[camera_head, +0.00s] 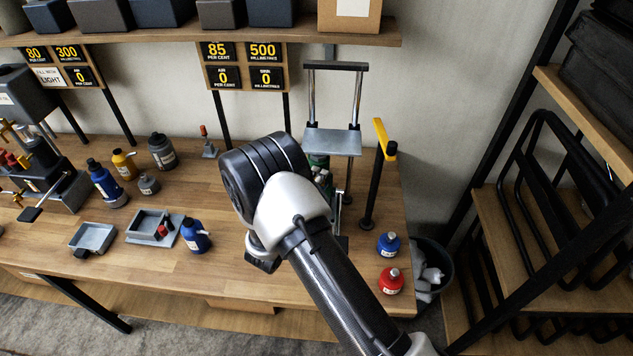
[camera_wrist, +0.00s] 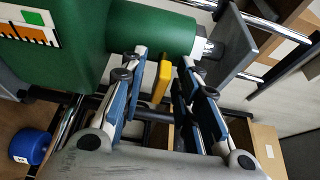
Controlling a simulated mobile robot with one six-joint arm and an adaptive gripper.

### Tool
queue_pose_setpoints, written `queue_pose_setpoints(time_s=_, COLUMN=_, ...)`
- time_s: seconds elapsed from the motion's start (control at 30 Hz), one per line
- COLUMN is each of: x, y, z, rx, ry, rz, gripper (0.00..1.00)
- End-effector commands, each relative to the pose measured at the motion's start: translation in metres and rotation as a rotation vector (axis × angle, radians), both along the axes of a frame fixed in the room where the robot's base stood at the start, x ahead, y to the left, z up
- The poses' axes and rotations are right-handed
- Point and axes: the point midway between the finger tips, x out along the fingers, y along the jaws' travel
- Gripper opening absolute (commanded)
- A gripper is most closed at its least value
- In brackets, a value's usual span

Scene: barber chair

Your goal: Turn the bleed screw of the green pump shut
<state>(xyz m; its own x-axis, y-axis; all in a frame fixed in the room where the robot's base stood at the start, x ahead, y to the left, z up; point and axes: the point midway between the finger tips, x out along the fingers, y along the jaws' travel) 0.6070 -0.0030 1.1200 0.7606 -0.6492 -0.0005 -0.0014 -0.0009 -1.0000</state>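The green pump (camera_head: 318,161) stands under a grey plate in a chrome-post frame at the back right of the bench. My arm's wrist covers most of it in the head view. In the wrist view, its green body (camera_wrist: 52,55) fills the upper left, and a green cylinder (camera_wrist: 152,30) reaches right towards the grey plate (camera_wrist: 234,50). My gripper (camera_wrist: 163,60) is open, its two fingers apart and nothing held between them, close to the cylinder. I cannot make out the bleed screw in either view. My gripper's fingers are largely hidden in the head view.
A black post with a yellow top (camera_head: 387,150) stands right of the frame; yellow also shows behind my fingers in the wrist view (camera_wrist: 161,82). Blue (camera_head: 388,245) and red (camera_head: 391,281) bottles stand at the right front. A dark shelf rack rises right.

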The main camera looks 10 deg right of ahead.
Motion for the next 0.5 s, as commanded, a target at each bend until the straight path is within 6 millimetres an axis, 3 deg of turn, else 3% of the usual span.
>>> queue_pose_setpoints(time_s=0.2, x=0.0002, y=-0.0003, z=0.0000, rx=0.000, ry=0.000, rz=0.000, gripper=0.29)
queue_pose_setpoints(time_s=0.5, x=0.0000, y=-0.0003, z=0.0001, rx=0.001, ry=-0.001, rz=-0.001, gripper=0.10)
